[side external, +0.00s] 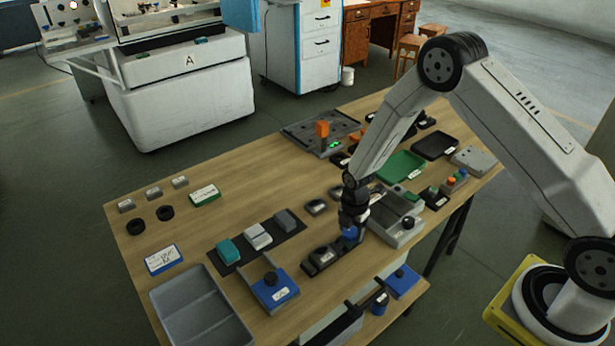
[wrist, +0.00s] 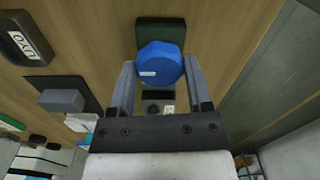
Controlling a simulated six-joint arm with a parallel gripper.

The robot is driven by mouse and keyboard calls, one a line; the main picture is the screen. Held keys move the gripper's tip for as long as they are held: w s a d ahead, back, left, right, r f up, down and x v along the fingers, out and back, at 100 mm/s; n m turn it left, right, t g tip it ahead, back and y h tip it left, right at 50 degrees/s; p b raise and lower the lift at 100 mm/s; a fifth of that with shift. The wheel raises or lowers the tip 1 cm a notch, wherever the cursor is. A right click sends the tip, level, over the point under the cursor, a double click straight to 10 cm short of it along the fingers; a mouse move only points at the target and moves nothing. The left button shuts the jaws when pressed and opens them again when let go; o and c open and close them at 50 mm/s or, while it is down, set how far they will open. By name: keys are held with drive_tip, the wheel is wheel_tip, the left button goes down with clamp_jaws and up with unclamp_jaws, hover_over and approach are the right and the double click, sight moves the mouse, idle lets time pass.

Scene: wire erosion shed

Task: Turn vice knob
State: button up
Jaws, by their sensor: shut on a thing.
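The blue faceted knob (wrist: 160,62) sits between the two fingers of my gripper (wrist: 159,72) in the wrist view, with a small white label on its face. My gripper is shut on it. In the side view the knob (side external: 350,234) shows as a bit of blue under my gripper (side external: 352,228), over a dark base (side external: 321,259) on the wooden bench. In the wrist view a dark green block (wrist: 165,28) shows behind the knob. The vice jaws cannot be clearly made out.
Left of my gripper stand a blue block with a black knob (side external: 273,290), a black mat with several blocks (side external: 268,240) and a grey tray (side external: 197,308). A grey device (side external: 398,229) stands close on the right. The bench's left part has bare wood.

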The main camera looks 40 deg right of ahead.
drive_tip(key=shift+m, duration=0.3)
drive_tip(key=m, duration=0.3)
drive_tip(key=shift+m, duration=0.4)
drive_tip(key=m, duration=0.3)
drive_tip(key=shift+m, duration=0.4)
drive_tip(key=m, duration=1)
drive_tip(key=shift+m, duration=0.4)
drive_tip(key=m, duration=0.3)
drive_tip(key=shift+a+m, duration=0.1)
drive_tip(key=shift+m, duration=0.2)
drive_tip(key=m, duration=0.3)
drive_tip(key=shift+m, duration=2.2)
